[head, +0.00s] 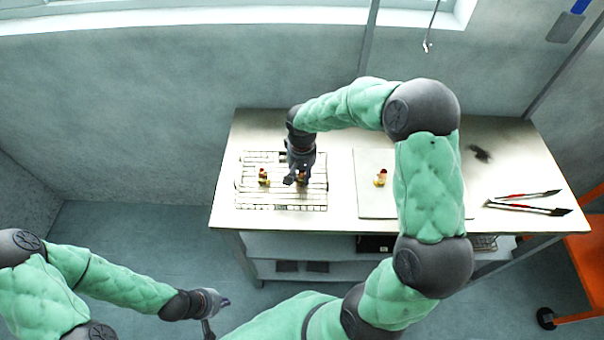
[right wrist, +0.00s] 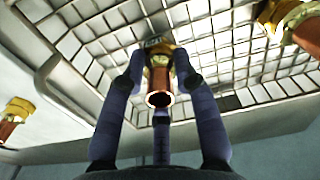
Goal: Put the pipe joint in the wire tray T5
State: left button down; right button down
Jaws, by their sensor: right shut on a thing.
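My right gripper (head: 299,178) is over the right part of the wire tray (head: 282,207), a shallow metal mesh tray on the table. In the right wrist view its fingers (right wrist: 160,65) are shut on a pipe joint (right wrist: 159,84) with a copper open end and a brass-yellow body. The held joint is in front of the mesh; whether it touches the mesh I cannot tell. A dark label behind it is partly hidden and not clearly readable. A second pipe joint (head: 263,177) is at the tray's left part. My left gripper (head: 216,315) is empty and open, low in front of the table.
Red-handled tongs (head: 528,202) lie at the table's right end. An orange frame (head: 585,265) stands at the far right.

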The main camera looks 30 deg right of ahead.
jog(key=shift+r, duration=0.1)
jog(key=c, duration=0.9)
grip_release()
jog(key=shift+c, duration=0.2)
jog(key=shift+r, duration=0.15)
notch_tip(320, 180, up, 12)
jog(key=p, duration=0.2)
